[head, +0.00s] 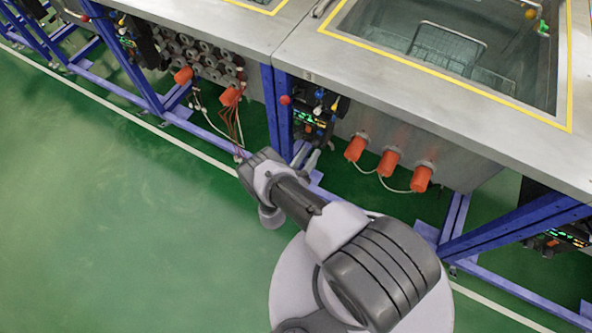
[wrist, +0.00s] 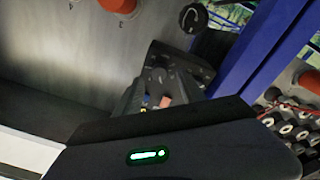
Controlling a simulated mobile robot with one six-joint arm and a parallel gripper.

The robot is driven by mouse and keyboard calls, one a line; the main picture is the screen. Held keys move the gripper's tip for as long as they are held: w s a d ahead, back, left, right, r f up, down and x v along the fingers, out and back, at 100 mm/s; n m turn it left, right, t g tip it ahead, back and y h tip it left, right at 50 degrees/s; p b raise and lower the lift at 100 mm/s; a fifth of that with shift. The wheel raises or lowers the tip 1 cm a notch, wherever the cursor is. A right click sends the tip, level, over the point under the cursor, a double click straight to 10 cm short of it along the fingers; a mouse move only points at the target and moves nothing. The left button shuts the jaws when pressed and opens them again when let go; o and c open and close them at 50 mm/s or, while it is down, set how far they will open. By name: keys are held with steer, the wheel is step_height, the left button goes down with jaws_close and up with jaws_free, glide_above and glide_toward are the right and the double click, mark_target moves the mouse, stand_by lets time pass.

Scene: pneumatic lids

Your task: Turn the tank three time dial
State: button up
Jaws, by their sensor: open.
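A control box (head: 312,115) with lit green displays and small coloured knobs hangs on the blue frame below the tank. Its labels are too small to read, so I cannot tell which tank it serves. I see nothing held. In the wrist view, a black round dial (wrist: 193,17) with a pale mark shows at the top, apart from my gripper. I cannot tell if it is the time dial. The dark gripper body with its green light hides the lower part of that view.
Several orange caps (head: 391,162) with white hoses stick out right of the box. A rack of grey cylinders (head: 205,62) and red cables (head: 237,118) lie left. The green floor (head: 110,200) is open at left.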

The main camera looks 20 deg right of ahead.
steer(key=v, duration=1.4)
steer(key=shift+s+a, duration=0.2)
steer(key=shift+a, duration=0.1)
